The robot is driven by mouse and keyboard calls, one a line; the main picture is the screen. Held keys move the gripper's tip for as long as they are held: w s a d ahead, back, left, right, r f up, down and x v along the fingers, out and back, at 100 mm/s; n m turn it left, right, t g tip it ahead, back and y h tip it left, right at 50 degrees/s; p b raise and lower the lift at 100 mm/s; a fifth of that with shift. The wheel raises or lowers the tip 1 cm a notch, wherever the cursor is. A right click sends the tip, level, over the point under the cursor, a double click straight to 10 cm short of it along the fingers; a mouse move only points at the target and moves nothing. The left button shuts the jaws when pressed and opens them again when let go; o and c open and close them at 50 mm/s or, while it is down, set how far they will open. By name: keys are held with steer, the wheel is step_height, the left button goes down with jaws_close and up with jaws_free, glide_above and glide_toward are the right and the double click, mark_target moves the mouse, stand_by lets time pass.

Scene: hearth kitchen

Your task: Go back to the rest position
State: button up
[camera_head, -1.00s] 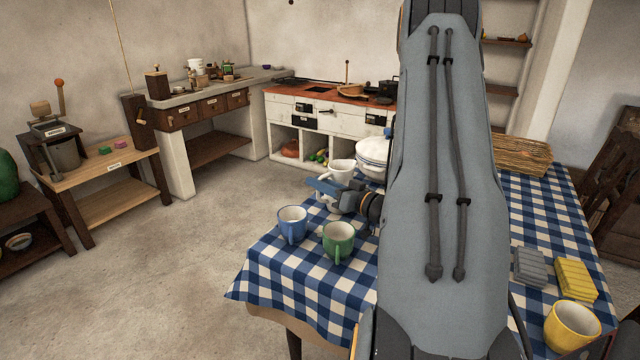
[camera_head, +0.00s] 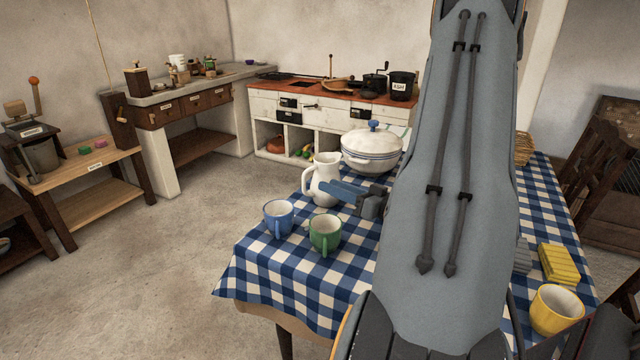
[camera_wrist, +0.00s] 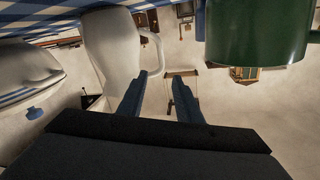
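My gripper (camera_head: 338,190) is over the table beside the white pitcher (camera_head: 322,172), on its near right side. In the wrist view my gripper (camera_wrist: 158,90) shows two blue fingers apart with nothing between them. The wrist picture is upside down, with the pitcher (camera_wrist: 112,48) just past the fingers and the green mug (camera_wrist: 255,32) at upper right. In the head view the green mug (camera_head: 325,234) and the blue mug (camera_head: 278,218) stand upright in front of my gripper. I cannot tell whether a finger touches the pitcher.
A lidded white tureen (camera_head: 371,152) stands behind my gripper on the checkered tablecloth (camera_head: 262,277). Open floor (camera_head: 190,265) is to the left. A stove counter (camera_head: 318,97) is behind.

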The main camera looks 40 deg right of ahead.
steer(key=shift+v, duration=0.9)
